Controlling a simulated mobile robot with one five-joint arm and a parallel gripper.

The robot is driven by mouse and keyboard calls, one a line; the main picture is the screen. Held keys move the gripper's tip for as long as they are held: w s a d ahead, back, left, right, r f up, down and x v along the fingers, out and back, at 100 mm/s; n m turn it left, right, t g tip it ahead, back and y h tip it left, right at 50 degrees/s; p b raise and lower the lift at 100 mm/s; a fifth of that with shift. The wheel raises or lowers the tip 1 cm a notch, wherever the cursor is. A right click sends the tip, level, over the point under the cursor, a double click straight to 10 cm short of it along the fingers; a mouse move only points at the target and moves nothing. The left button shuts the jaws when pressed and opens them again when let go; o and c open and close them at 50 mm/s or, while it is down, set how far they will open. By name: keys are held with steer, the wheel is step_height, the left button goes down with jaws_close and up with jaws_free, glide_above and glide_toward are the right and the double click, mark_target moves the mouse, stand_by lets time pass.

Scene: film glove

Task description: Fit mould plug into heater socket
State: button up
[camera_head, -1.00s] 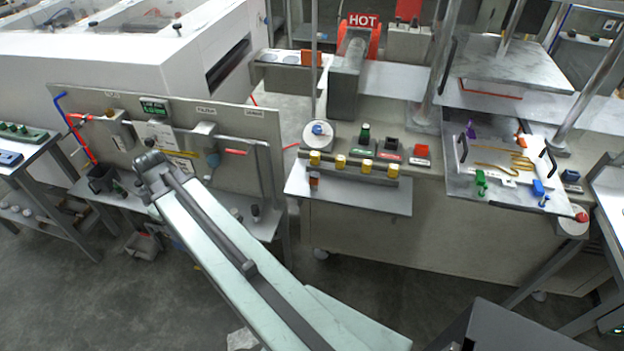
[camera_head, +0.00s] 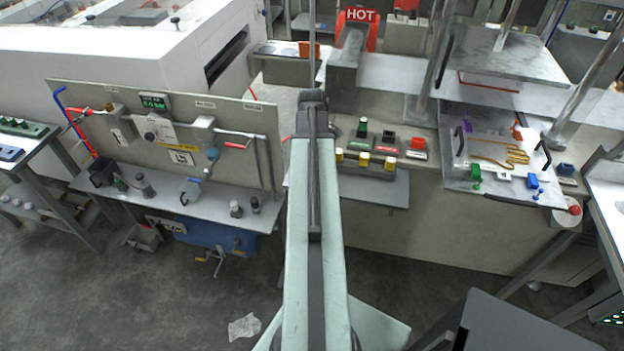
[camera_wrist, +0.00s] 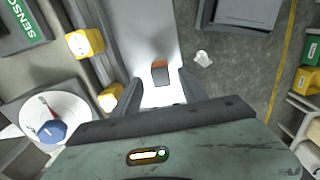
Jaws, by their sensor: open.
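In the wrist view a small block with an orange end and a dark end (camera_wrist: 160,74) shows between my fingertips; I take it for the mould plug. It is on or above the light grey shelf (camera_wrist: 145,25) and shows no label. My gripper (camera_wrist: 160,84) is open, a finger on either side of it; I cannot tell how deep it sits between them. In the head view my arm hides the gripper and the block.
Yellow knobs (camera_head: 364,160) line the console just above the shelf (camera_head: 385,188). A dial with a blue knob (camera_wrist: 50,130) is at the left in the wrist view. A marble-coloured plate with coloured connectors (camera_head: 470,186) is at the right. A HOT sign (camera_head: 360,15) stands behind.

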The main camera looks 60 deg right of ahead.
steer(key=shift+f, duration=0.15)
steer(key=f+b, duration=0.5)
steer(key=shift+s+f, duration=0.2)
steer(key=shift+s, duration=0.1)
steer(key=shift+r, duration=0.2)
jaws_close()
